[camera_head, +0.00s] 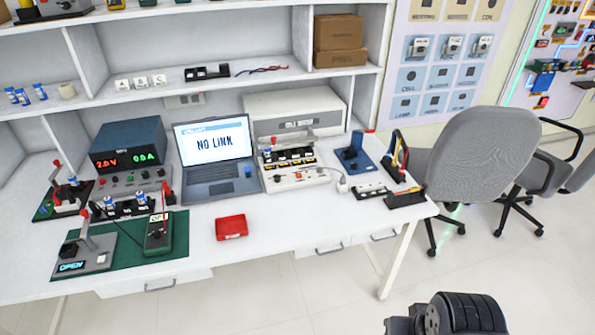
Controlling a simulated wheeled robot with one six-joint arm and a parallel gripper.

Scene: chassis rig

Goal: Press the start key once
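An open laptop (216,157) stands at the back middle of the white bench. Its screen reads "NO LINK". A small blue patch (248,172) shows at the right of its dark keyboard deck. I can read no start label anywhere, so I cannot tell which key is the start key. To the right of the laptop is a white unit (295,178) with several dark cells and small controls, too small to read. My gripper's fingers are not in view; only a dark ribbed part, apparently of my arm, shows at the bottom right, well away from the bench.
A power supply (127,147) reads 2.0 V and 0.0 A. A green mat (178,247) at front left holds a meter (158,235) and a lever switch (98,258) reading OPEN. A red tray (231,227) lies front centre. Grey chairs (475,155) stand right.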

